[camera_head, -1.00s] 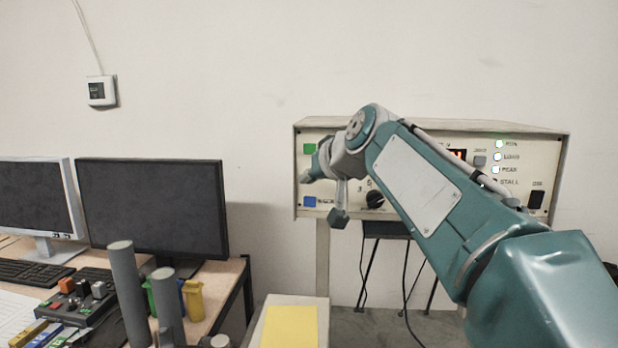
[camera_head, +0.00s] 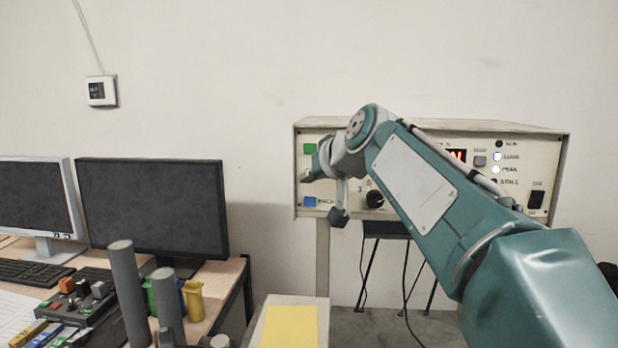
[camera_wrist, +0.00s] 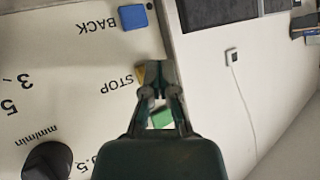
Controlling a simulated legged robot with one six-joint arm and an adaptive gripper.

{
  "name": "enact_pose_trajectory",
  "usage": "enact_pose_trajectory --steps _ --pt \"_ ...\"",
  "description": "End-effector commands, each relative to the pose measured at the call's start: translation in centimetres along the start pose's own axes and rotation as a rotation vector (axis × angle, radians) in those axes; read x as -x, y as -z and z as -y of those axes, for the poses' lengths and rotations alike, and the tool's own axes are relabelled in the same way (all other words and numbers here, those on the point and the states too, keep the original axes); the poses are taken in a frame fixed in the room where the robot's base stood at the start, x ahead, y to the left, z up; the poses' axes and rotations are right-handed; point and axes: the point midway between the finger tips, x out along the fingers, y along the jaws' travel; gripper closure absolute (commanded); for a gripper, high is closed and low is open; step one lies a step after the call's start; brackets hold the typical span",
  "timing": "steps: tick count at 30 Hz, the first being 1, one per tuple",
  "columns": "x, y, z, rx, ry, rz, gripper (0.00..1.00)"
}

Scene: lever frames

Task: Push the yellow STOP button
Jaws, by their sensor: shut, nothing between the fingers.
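The yellow STOP button (camera_wrist: 140,74) is on the panel's edge side in the wrist view, beside the upside-down word STOP. My gripper (camera_wrist: 157,73) is shut and empty, with its fingertips over the button and covering most of it. Only a sliver of yellow shows, and I cannot tell whether the tips touch it. In the head view my gripper (camera_head: 306,176) is at the left of the control box front (camera_head: 330,152), between the green and blue buttons. The yellow button is hidden there.
A green button (camera_head: 309,148) is above my gripper and a blue BACK button (camera_head: 309,202) below it. A black knob (camera_head: 375,199) is to the right. RUN lamp (camera_head: 499,144) is dark; LOAD and PEAK are lit. A desk with monitors (camera_head: 152,208) stands left.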

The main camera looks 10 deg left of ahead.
Motion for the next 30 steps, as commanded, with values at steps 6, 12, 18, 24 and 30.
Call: enact_pose_trajectory --steps 6,12,18,24,30 --pt "0.8 -0.5 0.6 0.000 0.000 -0.001 1.00" --pt "1.0 -0.7 0.7 0.000 0.000 -0.001 1.00" --pt "1.1 -0.8 0.8 0.000 0.000 -0.001 1.00" --pt "2.2 -1.6 1.7 0.001 0.001 0.001 1.00" --pt "3.5 -2.4 2.5 0.002 0.000 0.000 1.00"
